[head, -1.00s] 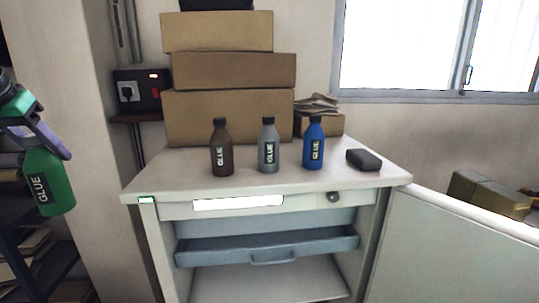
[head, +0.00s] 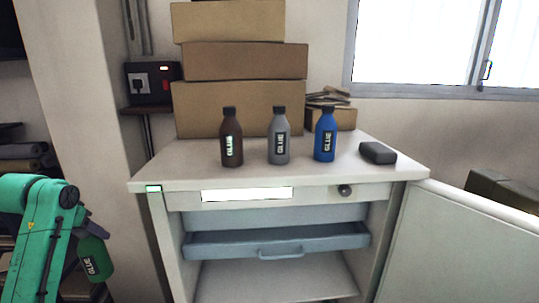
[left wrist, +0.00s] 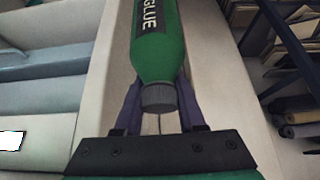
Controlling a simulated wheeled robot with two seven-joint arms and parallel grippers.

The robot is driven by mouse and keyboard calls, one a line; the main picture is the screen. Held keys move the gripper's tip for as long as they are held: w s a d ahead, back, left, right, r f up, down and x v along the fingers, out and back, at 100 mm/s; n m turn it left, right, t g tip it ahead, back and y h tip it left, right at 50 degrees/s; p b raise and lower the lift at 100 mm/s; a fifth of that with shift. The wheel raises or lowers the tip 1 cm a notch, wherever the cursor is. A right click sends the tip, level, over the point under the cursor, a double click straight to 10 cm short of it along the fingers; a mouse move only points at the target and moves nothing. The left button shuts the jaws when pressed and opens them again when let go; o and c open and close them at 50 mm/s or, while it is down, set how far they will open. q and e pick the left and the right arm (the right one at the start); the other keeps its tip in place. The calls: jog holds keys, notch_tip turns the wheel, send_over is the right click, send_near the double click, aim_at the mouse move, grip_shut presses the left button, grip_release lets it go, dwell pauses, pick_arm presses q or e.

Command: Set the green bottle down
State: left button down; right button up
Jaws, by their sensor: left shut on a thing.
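The green bottle (head: 95,259), labelled GLUE, hangs in the air to the left of the cabinet, below the level of its top. My left gripper (left wrist: 158,108) is shut on it near its dark cap. In the left wrist view the bottle (left wrist: 156,45) lies between the purple fingers, cap toward the wrist; its far end is cut off. In the head view my green arm hides most of the gripper. The white cabinet top (head: 300,178) carries a brown bottle (head: 231,140), a grey bottle (head: 279,138) and a blue bottle (head: 325,137) in a row. My right gripper is out of view.
Stacked cardboard boxes (head: 245,62) stand at the back of the cabinet top. A dark block (head: 377,153) lies at its right. The top's front left part is bare. A blue-grey drawer (head: 230,245) sits inside the open cabinet. Shelves with rolls (head: 20,158) stand at the far left.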

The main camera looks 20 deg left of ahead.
aim_at(108, 266)
pick_arm(q)
jog(key=shift+m, duration=0.4)
jog(key=f, duration=0.3)
jog(key=d+f, duration=0.1)
jog(key=f, duration=0.5)
jog(key=shift+s+d+f+b, duration=0.2)
jog(key=shift+d+f+b, duration=0.05)
jog(key=shift+d+b, duration=0.15)
jog(key=d+f+m+h+b, duration=0.1)
jog(key=d+f+m, duration=0.1)
jog(key=d+f, duration=0.55)
jog(key=d+f+m+h+b, duration=0.15)
jog(key=d+f, duration=0.35)
jog(key=f, duration=0.5)
jog(key=s+d+f+m+b, duration=0.1)
jog(key=d+f, duration=0.2)
jog(key=d, duration=0.4)
jog(key=d+f+b, duration=0.1)
jog(key=d+f, duration=0.1)
jog(key=d, duration=0.5)
jog(key=d+r+b, duration=0.1)
jog(key=d+r, duration=0.4)
jog(key=d, duration=0.7)
jog(key=shift+t+b, duration=0.35)
jog(key=shift+t, duration=0.05)
